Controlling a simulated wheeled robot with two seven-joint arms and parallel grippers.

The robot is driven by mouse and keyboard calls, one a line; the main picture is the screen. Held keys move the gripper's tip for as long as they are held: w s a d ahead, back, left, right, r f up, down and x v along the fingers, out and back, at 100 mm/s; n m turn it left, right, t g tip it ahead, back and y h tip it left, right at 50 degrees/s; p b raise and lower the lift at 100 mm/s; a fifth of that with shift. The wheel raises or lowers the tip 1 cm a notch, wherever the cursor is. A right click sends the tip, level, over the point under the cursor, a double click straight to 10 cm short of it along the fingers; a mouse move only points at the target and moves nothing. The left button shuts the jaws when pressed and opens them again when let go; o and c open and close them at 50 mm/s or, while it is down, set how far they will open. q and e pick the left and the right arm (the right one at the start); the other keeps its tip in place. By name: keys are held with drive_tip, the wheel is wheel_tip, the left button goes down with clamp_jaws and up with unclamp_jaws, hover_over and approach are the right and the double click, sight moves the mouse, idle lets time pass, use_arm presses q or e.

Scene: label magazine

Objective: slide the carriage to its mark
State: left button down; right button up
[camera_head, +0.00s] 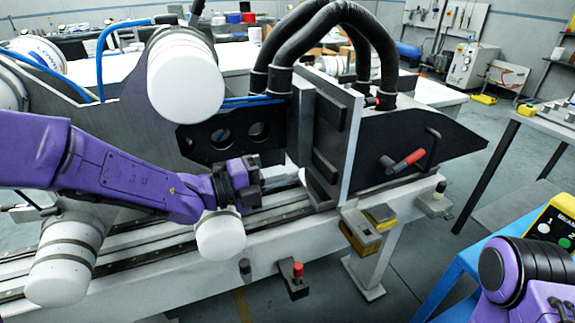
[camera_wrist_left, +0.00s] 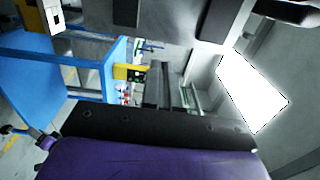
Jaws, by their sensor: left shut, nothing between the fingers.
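The carriage appears to be the upright grey plate (camera_head: 340,140) with black strips, joined to a black side panel with a red-tipped handle (camera_head: 405,162). It stands on the long rail (camera_head: 150,245). My left gripper (camera_head: 285,174) is shut and empty just left of the plate's lower part, pointing at it. I cannot tell whether the fingertips touch it. In the left wrist view a grey surface with black strips (camera_wrist_left: 217,18), probably the plate, fills the top. I cannot make out a mark for certain. My right gripper is out of view; only purple arm parts show at lower right.
Yellow-and-black blocks (camera_head: 360,232) sit on the rail's front side, with a red-topped knob (camera_head: 297,270) to their left. Black hoses (camera_head: 330,25) arch above the carriage. A blue table (camera_head: 450,280) with a yellow button box (camera_head: 556,230) stands at right.

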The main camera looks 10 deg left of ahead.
sight(344, 160)
use_arm(q)
drive_tip(key=p+x, duration=0.2)
drive_tip(key=x, duration=0.7)
drive_tip(key=shift+w, duration=0.2)
drive_tip(key=shift+d+r+p, duration=0.1)
drive_tip(key=shift+d+p, duration=0.3)
drive_tip(key=shift+d, duration=0.2)
drive_tip(key=shift+w, duration=0.3)
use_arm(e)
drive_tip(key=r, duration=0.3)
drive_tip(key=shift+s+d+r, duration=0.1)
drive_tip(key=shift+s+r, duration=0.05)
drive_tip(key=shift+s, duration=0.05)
